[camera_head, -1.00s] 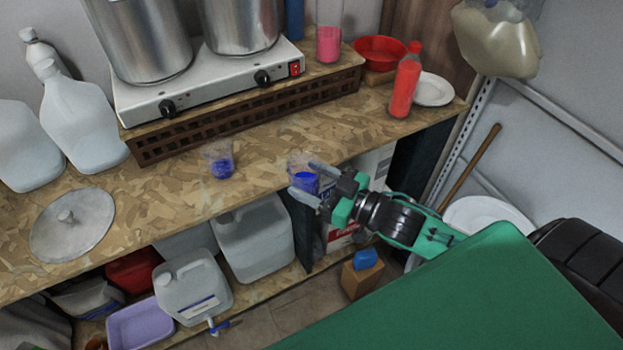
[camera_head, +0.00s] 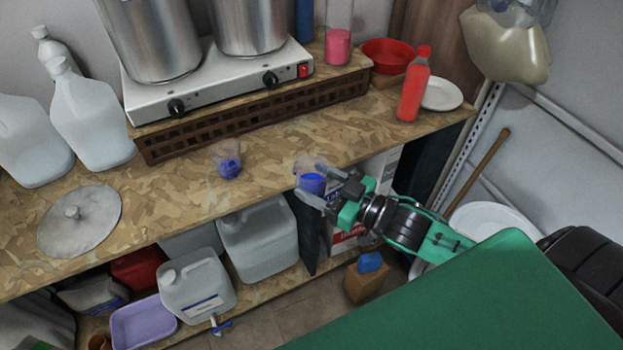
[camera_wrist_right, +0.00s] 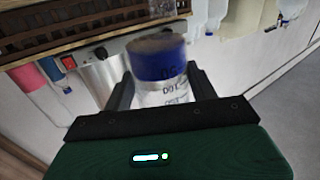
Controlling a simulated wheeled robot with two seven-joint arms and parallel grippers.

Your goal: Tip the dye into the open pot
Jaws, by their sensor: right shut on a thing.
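My right gripper (camera_head: 318,183) is shut on a clear beaker of blue dye (camera_head: 312,184), held near the bench's front edge. In the right wrist view the beaker (camera_wrist_right: 160,65) sits between the fingers, with the picture upside down. A second clear cup with blue liquid (camera_head: 229,168) stands on the bench to the left. Two steel pots, a left one (camera_head: 152,40) and a right one (camera_head: 248,25), stand on the hotplate; their rims are cut off, so I cannot tell which is open. A round lid (camera_head: 79,220) lies on the bench. My left gripper is out of view.
The white hotplate (camera_head: 215,80) sits on a brown slatted stand (camera_head: 260,112). White jugs (camera_head: 90,120) stand at the left. A red bottle (camera_head: 413,90), red bowl (camera_head: 388,52) and pink-filled cylinder (camera_head: 338,42) are at the right. The front middle of the bench is mostly clear.

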